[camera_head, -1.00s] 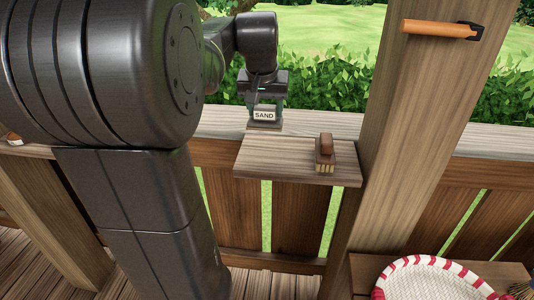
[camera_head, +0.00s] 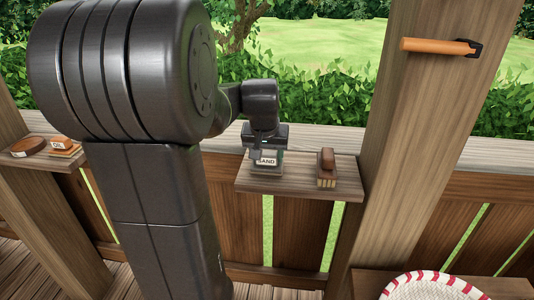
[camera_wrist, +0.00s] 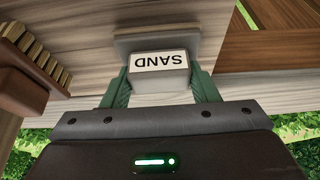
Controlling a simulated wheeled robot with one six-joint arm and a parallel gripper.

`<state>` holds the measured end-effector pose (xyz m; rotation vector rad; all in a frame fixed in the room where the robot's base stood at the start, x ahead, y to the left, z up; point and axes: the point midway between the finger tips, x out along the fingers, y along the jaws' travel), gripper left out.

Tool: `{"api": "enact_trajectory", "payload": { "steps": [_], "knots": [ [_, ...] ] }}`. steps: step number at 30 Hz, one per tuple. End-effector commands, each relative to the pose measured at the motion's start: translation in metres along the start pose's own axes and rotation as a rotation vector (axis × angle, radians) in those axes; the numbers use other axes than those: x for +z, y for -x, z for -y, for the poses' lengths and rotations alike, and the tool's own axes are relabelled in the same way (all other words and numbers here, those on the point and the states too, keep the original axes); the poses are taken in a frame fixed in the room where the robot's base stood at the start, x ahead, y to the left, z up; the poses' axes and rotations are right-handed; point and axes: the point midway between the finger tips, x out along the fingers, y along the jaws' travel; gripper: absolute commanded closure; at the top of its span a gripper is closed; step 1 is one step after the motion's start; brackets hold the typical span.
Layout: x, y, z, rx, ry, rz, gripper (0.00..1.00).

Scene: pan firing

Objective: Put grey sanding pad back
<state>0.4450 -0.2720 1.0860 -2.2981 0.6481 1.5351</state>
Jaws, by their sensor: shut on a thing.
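The grey sanding pad (camera_wrist: 158,82) has a white label reading SAND, upside down in the wrist view. My gripper (camera_wrist: 160,92) is shut on it, with a green finger on each side. In the head view the sanding pad (camera_head: 266,163) is at the left part of a small wooden shelf (camera_head: 300,187) on the railing. My gripper (camera_head: 266,148) is right above it. The pad is at or very near the shelf surface; I cannot tell whether it touches.
A brown brush (camera_head: 327,168) stands on the same shelf, right of the pad. A wooden post (camera_head: 400,150) with an orange handle (camera_head: 437,46) rises further right. Another shelf at the left holds a round brown item (camera_head: 28,147) and small blocks (camera_head: 62,147). A white-and-red basket (camera_head: 435,287) is lower right.

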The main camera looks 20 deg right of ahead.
Motion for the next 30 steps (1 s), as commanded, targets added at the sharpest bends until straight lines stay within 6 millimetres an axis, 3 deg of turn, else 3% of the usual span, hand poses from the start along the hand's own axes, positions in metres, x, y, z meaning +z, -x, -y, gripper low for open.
{"api": "enact_trajectory", "payload": {
  "steps": [4, 5, 7, 8, 17, 20, 30],
  "knots": [
    [0.002, -0.005, 0.000, 0.000, 0.000, 0.000, 0.79],
    [0.002, -0.004, 0.000, 0.000, 0.000, 0.000, 0.40],
    [0.002, -0.004, 0.000, 0.000, 0.000, 0.000, 0.26],
    [0.002, -0.004, 0.000, 0.000, 0.000, 0.000, 0.24],
    [0.001, -0.003, 0.000, 0.000, 0.000, -0.001, 0.24],
    [0.001, 0.006, 0.000, 0.000, 0.000, -0.003, 0.24],
    [0.001, 0.079, 0.002, -0.001, 0.000, -0.005, 0.24]
  ]
}}
